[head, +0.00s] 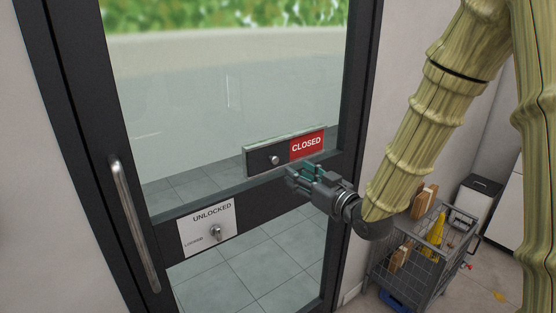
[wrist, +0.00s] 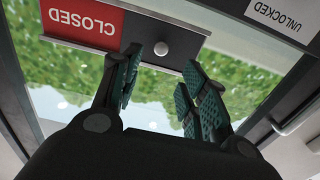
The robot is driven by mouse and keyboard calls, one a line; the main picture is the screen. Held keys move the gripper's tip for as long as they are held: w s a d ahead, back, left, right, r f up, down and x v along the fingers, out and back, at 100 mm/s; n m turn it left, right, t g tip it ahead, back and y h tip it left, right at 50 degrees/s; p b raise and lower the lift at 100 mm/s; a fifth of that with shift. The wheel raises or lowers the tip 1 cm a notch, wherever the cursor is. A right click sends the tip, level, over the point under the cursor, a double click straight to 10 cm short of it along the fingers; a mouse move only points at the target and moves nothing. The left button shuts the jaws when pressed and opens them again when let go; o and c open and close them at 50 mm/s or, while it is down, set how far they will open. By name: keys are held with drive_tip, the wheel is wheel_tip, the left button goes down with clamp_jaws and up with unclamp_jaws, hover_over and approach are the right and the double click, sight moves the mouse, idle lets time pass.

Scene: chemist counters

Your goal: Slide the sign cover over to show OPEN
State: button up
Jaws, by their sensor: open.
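The sign (head: 307,145) on the glass door shows white CLOSED on red at its right end. A dark sliding cover (head: 262,163) with a round metal knob (head: 275,160) hides the left part. My gripper (head: 290,177) is open and empty, just below and in front of the sign. The wrist view shows the sign upside down, with the red CLOSED panel (wrist: 82,20) at left and the knob (wrist: 161,48) beside it. There my fingertips (wrist: 164,62) stand on either side of the knob's position in the picture, apart from it; I cannot tell the exact depth gap.
Below the sign is a white UNLOCKED plate (head: 208,227) with a key lock. A long metal door handle (head: 134,225) stands at the door's left edge. A wire trolley (head: 410,262) with goods stands right of the door. The floor before the door looks clear.

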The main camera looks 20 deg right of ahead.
sight(276, 160)
drive_tip(key=p+x, duration=0.3)
drive_tip(key=x, duration=0.7)
drive_tip(key=shift+f, duration=0.1)
clamp_jaws()
